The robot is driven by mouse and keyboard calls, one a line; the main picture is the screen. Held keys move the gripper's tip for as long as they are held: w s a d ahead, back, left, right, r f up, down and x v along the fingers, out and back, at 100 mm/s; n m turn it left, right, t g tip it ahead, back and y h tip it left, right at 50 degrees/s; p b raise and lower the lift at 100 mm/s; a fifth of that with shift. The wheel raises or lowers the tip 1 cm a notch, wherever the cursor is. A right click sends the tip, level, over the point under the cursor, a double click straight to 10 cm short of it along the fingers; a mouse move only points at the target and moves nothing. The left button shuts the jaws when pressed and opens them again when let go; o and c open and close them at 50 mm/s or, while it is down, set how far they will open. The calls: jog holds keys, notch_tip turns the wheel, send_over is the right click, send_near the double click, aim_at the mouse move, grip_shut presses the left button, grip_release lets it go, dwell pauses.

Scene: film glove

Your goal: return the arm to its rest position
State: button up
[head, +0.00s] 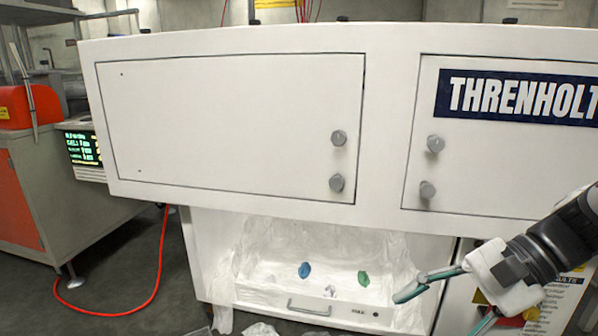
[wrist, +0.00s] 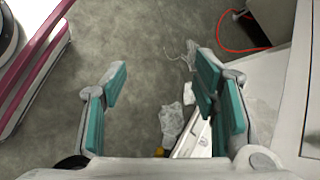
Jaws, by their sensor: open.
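My gripper (head: 440,302) is at the lower right of the head view, in front of the right part of the white cabinet. Its teal-padded fingers are spread apart with nothing between them. In the wrist view my gripper (wrist: 160,97) is also open, with the floor and some crumpled clear film showing between and beyond the fingers. My black arm reaches in from the right edge of the head view.
The white cabinet (head: 230,200) has two closed doors with grey knobs. Below is a film-lined bay (head: 275,268) holding a blue item (head: 304,270) and a green item (head: 363,278). Crumpled film (wrist: 172,122) and a red hose (head: 160,262) lie on the floor.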

jog(key=s+r+n+h, duration=0.2)
jog(key=s+n+h, duration=0.85)
jog(key=s, duration=0.75)
notch_tip(320, 180, up, 39)
jog(key=d+t+p, duration=0.1)
jog(key=t+p, duration=0.2)
jog(key=p, duration=3.4)
jog(key=shift+d+f+n+t+y, duration=0.15)
jog(key=shift+n+t+y, duration=0.2)
jog(key=shift+n, duration=0.1)
